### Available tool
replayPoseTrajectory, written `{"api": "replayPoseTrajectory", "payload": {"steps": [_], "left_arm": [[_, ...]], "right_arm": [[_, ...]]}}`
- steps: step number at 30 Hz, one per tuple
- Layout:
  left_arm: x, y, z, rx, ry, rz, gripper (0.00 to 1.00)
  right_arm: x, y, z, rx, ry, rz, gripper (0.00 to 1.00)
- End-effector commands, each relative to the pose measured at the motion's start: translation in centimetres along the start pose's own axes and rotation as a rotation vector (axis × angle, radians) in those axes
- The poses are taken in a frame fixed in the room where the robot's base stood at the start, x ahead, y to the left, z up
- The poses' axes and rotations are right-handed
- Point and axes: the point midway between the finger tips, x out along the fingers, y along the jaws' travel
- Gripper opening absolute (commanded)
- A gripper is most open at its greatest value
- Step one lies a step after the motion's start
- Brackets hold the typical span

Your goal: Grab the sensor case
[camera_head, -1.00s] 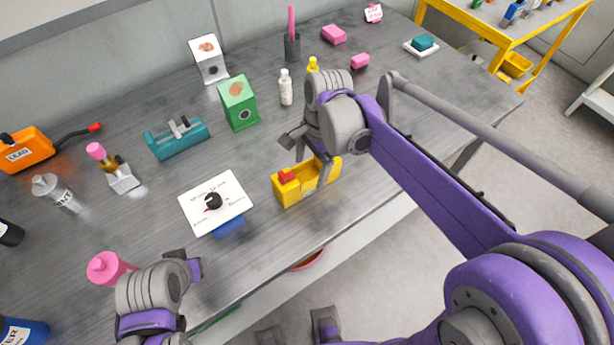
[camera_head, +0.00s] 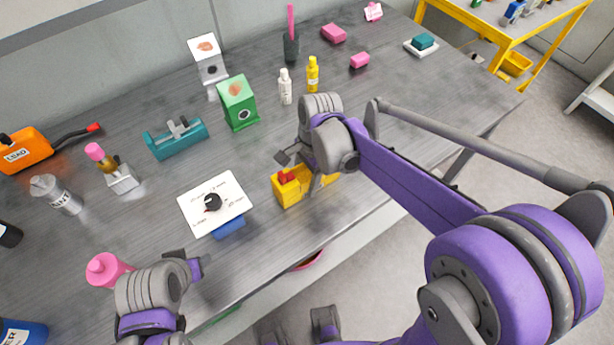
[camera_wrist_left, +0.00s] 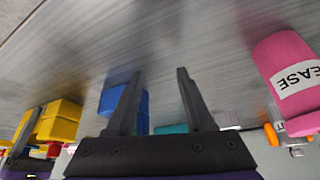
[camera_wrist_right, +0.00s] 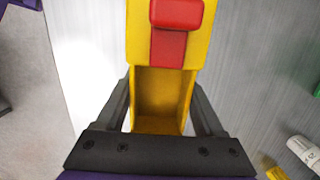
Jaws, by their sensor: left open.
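A yellow case (camera_head: 289,194) with a red catch lies near the front edge of the grey bench; I take it for the sensor case. In the right wrist view the case (camera_wrist_right: 141,45) shows a hollow part between my fingers. My right gripper (camera_head: 303,171) is open, with one finger on each side of the case; I see no clear grip. The arm partly hides the case in the head view. My left gripper (camera_head: 190,263) is open and empty near the front edge. The left wrist view also shows the yellow case (camera_wrist_left: 58,122) at the left.
A white dial panel (camera_head: 228,190) on a blue base stands between the grippers. A pink bottle (camera_head: 105,269) is beside the left gripper. A green box (camera_head: 238,103), a teal holder (camera_head: 177,139) and small bottles stand farther back. The bench's right part is mostly clear.

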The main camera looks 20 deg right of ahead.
Motion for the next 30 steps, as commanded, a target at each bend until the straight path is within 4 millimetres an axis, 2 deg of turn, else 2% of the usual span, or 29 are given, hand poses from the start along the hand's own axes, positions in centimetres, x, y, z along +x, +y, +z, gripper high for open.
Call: {"api": "replayPoseTrajectory", "payload": {"steps": [1, 6, 9, 16, 19, 30], "left_arm": [[0.0, 0.0, 0.0, 0.000, 0.000, 0.000, 0.52], [0.0, 0.0, 0.0, 0.000, 0.000, 0.000, 0.52], [0.0, 0.0, 0.0, 0.000, 0.000, 0.000, 0.52], [0.0, 0.0, 0.0, 0.000, 0.000, 0.000, 0.52], [-0.1, 0.0, -0.1, 0.000, 0.000, 0.000, 0.52], [-0.6, 0.0, -0.5, 0.000, 0.004, 0.000, 0.52]], "right_arm": [[0.0, 0.0, 0.0, 0.000, 0.000, 0.000, 0.44], [0.0, 0.0, 0.0, 0.000, 0.000, 0.000, 0.14], [0.0, 0.0, 0.0, 0.000, 0.000, 0.000, 0.00], [-0.1, 0.0, 0.0, 0.000, 0.000, 0.000, 0.00], [-0.9, 0.0, 0.1, 0.000, 0.000, 0.000, 0.00], [-7.8, 0.0, 1.2, 0.000, 0.000, 0.000, 0.00]]}}
